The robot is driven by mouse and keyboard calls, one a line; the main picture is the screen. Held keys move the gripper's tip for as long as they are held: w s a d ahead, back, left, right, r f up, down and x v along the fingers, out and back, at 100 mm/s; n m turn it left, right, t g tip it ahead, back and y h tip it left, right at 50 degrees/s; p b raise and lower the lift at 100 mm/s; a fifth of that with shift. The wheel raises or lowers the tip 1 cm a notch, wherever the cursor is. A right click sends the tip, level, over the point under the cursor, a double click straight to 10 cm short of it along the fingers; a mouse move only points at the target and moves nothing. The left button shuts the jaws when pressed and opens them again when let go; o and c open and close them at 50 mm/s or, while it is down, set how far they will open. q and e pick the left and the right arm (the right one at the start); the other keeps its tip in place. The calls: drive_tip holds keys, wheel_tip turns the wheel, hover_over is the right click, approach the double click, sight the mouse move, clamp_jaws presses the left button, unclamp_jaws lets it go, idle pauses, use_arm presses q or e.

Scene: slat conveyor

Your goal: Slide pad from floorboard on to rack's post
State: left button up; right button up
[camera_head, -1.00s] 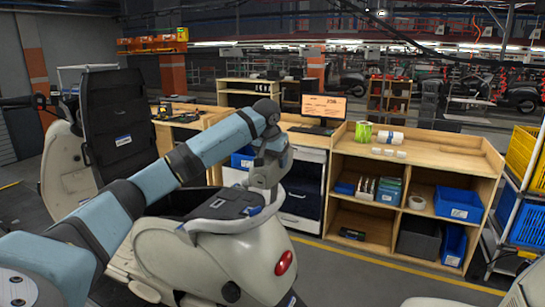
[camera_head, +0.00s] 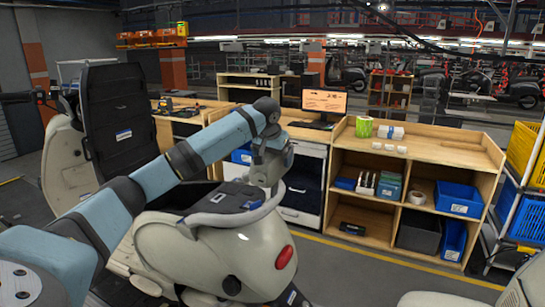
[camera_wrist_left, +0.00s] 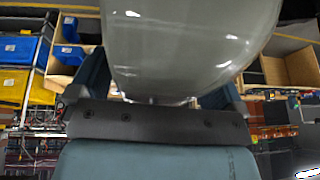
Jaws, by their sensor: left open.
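A pale scooter stands in front of me, with its rear body (camera_head: 225,255) and red tail light (camera_head: 284,257) towards me. The grey tubular rack (camera_head: 228,217) is at its rear, around the dark seat area (camera_head: 218,197). I cannot make out a post on it. The floorboard and any pad on it are hidden behind the seat and my arm. My left gripper (camera_head: 269,183) hangs over the right side of the seat; its fingers are hardly distinguishable and I see nothing held. The left wrist view shows a large grey rounded surface I cannot identify.
A tall black panel (camera_head: 117,122) rises on the scooter's far left. Wooden shelves (camera_head: 425,150) with blue bins (camera_head: 457,198) stand on the right. A cart with a yellow crate (camera_head: 522,150) is at the right edge.

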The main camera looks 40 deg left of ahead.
use_arm(q)
drive_tip(key=b+v, duration=0.2)
drive_tip(key=v, duration=1.2)
drive_tip(key=shift+b, duration=0.3)
drive_tip(key=shift+f, duration=0.1)
